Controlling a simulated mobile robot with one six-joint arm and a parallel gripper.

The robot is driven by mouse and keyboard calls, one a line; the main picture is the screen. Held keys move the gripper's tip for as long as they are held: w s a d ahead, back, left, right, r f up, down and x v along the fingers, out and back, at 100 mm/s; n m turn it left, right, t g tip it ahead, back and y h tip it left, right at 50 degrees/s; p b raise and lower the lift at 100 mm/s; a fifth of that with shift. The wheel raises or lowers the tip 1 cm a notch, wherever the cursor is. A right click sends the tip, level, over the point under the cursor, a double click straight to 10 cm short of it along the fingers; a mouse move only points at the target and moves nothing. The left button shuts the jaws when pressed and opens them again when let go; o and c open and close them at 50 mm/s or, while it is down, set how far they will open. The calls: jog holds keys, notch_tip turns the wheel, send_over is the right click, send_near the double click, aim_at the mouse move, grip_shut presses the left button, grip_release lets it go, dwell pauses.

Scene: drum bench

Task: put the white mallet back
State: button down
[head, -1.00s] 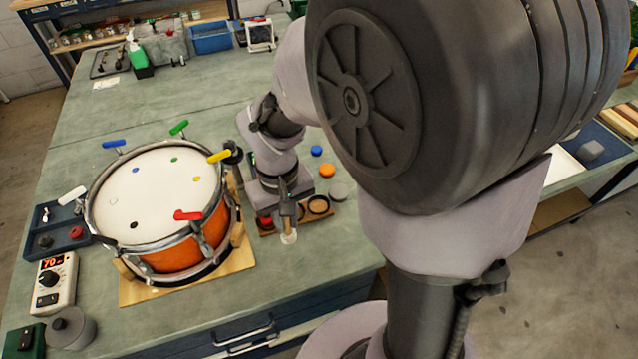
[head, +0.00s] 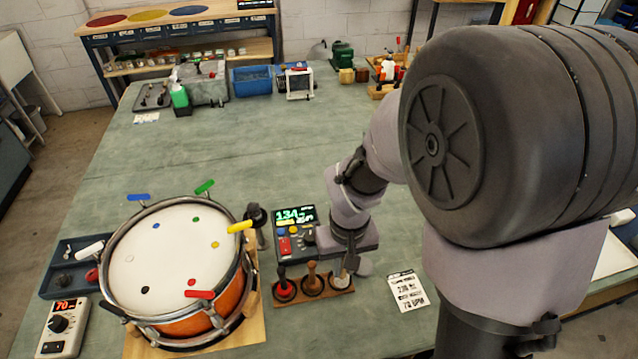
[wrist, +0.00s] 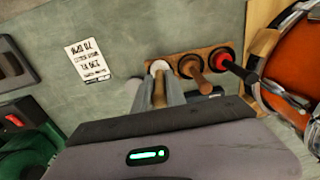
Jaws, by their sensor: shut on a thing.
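My gripper (head: 346,264) is shut on the white mallet (head: 342,275) at the right end of the wooden mallet rack (head: 328,291). In the wrist view my gripper (wrist: 160,88) points at the rack's left end, with the pale end of the white mallet (wrist: 159,67) showing just past the fingertips. The mallet looks roughly upright at the end place; I cannot tell whether it is fully seated. The brown mallet (head: 312,276) stands in the middle place and the red mallet (head: 282,280) in the left place. My fingers hide most of the white mallet.
The orange drum (head: 217,309) on its board stands left of the rack. A control box with a lit display (head: 295,215) stands behind the rack. A printed card (head: 408,290) lies to the right. The bench (head: 240,155) behind is largely clear.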

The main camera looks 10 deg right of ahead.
jog(key=shift+w+d+f+b, duration=0.1)
jog(key=shift+w+f+b, duration=0.5)
jog(key=shift+f, duration=0.35)
jog(key=shift+w+d+f+b, duration=0.1)
jog(key=shift+w+f+b, duration=0.4)
jog(key=shift+f, duration=0.4)
jog(key=shift+f, duration=0.15)
jog(key=c, duration=1.4)
grip_release()
jog(key=shift+o, duration=0.2)
